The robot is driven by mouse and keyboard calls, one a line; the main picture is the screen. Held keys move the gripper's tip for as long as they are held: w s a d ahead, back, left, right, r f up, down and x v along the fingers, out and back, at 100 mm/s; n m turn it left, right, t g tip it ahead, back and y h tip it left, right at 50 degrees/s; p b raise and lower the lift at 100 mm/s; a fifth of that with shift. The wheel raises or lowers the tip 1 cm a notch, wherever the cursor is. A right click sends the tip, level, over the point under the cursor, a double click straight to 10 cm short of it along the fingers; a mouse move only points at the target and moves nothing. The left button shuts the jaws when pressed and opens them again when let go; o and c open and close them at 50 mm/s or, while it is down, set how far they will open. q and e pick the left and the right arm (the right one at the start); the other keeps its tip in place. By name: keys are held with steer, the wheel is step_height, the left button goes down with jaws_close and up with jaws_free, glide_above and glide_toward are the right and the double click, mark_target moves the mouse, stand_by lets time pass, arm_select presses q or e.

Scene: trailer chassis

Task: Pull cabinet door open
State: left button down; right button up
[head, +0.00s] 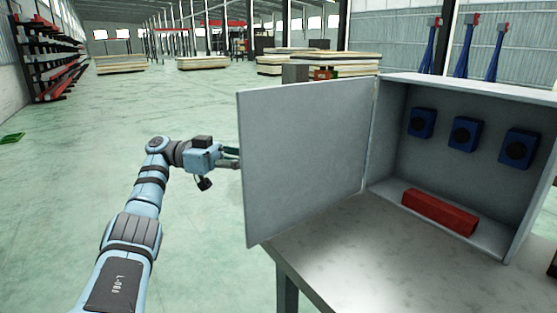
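The cabinet (391,140) is a grey box on a table at the right of the head view. Its door (310,155) is hinged on the cabinet's left side and stands swung wide open, so the inside shows. My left gripper (234,158) is at the door's outer left edge. Its fingertips are partly hidden by the door, so I cannot tell whether they touch or grip it. My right gripper is not in view.
Inside the cabinet are a red block (439,211) on the floor and blue units (465,133) on the back wall. The table (345,250) has bare room in front. Open green floor (110,130) lies to the left, with racks (48,55) and stacked boards (203,62) far back.

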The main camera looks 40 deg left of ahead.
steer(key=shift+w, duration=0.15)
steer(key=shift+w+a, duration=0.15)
